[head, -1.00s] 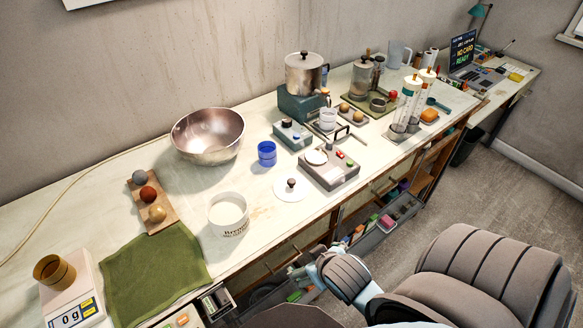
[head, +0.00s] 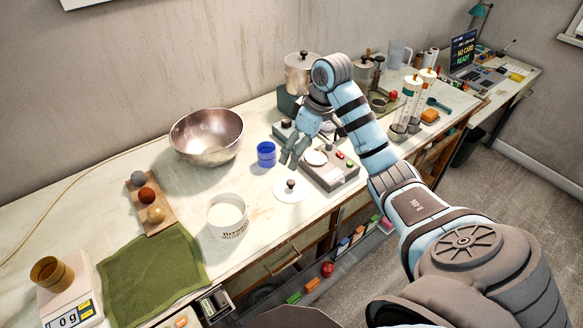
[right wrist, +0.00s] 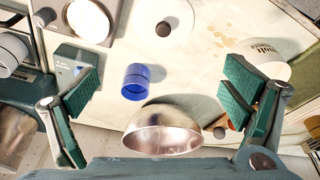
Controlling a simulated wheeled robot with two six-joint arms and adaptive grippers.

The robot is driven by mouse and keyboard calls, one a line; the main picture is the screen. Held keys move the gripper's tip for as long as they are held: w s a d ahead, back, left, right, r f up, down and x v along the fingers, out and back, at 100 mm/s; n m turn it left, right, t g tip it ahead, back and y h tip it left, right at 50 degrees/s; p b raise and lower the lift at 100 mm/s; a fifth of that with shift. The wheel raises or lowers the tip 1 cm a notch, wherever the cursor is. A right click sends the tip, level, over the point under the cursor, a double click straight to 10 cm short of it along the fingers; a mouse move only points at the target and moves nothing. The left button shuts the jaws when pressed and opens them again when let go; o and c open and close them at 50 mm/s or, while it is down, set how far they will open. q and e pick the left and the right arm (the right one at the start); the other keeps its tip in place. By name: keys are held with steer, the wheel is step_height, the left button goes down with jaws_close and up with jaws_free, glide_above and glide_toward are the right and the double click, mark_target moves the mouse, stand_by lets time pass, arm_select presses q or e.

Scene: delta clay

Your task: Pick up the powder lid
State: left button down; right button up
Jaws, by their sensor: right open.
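The powder lid is a flat white disc (head: 279,192) with a dark round knob, lying on the bench beside the grey device. It also shows at the top of the right wrist view (right wrist: 178,15). My right gripper (head: 291,160) is open and empty, just behind and above the lid, fingers pointing down. In the right wrist view its green-padded fingers (right wrist: 168,92) are wide apart, with the lid beyond them. The white powder tub (head: 228,218) stands open to the left of the lid; it shows at the right of the wrist view (right wrist: 266,52). My left gripper is not in view.
A blue cup (head: 266,155) stands close to the left of my right gripper. The grey device (head: 338,178) with a white pan is just right of the lid. A metal bowl (head: 207,137) sits further left. The bench between tub and lid is clear.

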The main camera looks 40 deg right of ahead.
steer(key=b, duration=0.7)
glide_above(293, 183)
step_height(293, 183, down, 8)
steer(key=shift+w+f, duration=0.1)
steer(key=shift+f, duration=0.1)
steer(key=shift+w+f, duration=0.15)
steer(key=shift+f, duration=0.2)
steer(key=f, duration=0.4)
steer(key=shift+s+d, duration=0.15)
steer(key=shift+s, duration=0.15)
steer(key=shift+w+f, duration=0.1)
steer(key=shift+f, duration=0.3)
steer(key=shift+w, duration=0.1)
steer(key=c, duration=0.8)
steer(key=shift+s+a+r, duration=0.15)
steer(key=shift+s+a, duration=0.05)
steer(key=shift+a, duration=0.05)
steer(key=c, duration=1)
steer(key=shift+d, duration=0.1)
steer(key=shift+c, duration=0.8)
